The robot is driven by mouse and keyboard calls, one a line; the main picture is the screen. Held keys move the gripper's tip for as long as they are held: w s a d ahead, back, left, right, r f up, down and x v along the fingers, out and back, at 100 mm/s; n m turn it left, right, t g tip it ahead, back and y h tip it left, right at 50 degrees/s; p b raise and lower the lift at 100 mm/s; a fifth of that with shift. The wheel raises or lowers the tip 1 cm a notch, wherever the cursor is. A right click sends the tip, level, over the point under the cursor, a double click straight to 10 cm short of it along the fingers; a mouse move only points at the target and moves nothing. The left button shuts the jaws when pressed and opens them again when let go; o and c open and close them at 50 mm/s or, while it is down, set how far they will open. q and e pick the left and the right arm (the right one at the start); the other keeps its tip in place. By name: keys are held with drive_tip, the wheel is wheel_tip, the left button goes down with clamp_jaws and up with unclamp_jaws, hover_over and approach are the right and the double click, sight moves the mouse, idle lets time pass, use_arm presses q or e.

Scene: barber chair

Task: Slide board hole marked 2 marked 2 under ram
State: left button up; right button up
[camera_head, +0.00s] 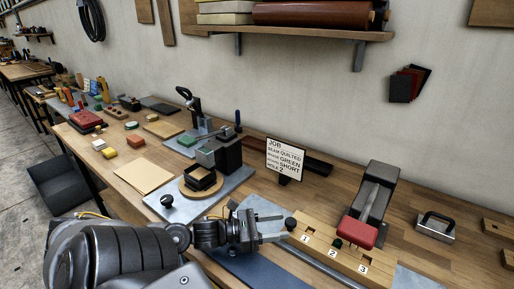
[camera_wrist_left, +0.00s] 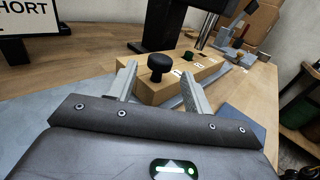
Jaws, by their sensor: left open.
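The wooden board (camera_head: 318,247) has holes marked 1, 2 and 3 and lies on the bench at the right. A green piece (camera_head: 338,243) sits at hole 2. A black knob (camera_head: 291,223) stands on the board's left end. The press (camera_head: 377,190) with a red padded lever (camera_head: 360,232) stands behind the board; its ram is not clearly visible. My left gripper (camera_head: 284,231) is open at the board's left end. In the left wrist view the fingers of my left gripper (camera_wrist_left: 160,74) are on either side of the black knob (camera_wrist_left: 160,63), apart from it. My right gripper is out of view.
A job card (camera_head: 286,158) reading green, short and hole 2 stands behind the board. A black fixture (camera_head: 226,150) and round wooden plate (camera_head: 184,190) are to the left. A metal rail (camera_head: 322,267) runs along the board's front. A handled block (camera_head: 436,227) sits right.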

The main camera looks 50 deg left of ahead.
sight(286, 222)
use_arm(q)
drive_tip(key=v, duration=0.6)
drive_tip(key=shift+s+a, duration=0.1)
drive_tip(key=shift+s, duration=0.1)
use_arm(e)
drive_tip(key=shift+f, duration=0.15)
use_arm(q)
drive_tip(key=x, duration=0.1)
drive_tip(key=b+x, duration=0.1)
drive_tip(key=x, duration=0.1)
drive_tip(key=b+x, duration=0.1)
drive_tip(key=shift+w+r, duration=0.25)
drive_tip(key=shift+w+d+r+b, duration=0.1)
drive_tip(key=shift+w+d+b, duration=0.15)
drive_tip(key=shift+w+b, duration=0.1)
drive_tip(key=shift+r, duration=0.15)
drive_tip(key=shift+w+d, duration=0.1)
drive_tip(key=shift+d, duration=0.05)
drive_tip(key=x, duration=0.6)
drive_tip(key=shift+w+d, duration=0.25)
drive_tip(key=shift+w, duration=0.15)
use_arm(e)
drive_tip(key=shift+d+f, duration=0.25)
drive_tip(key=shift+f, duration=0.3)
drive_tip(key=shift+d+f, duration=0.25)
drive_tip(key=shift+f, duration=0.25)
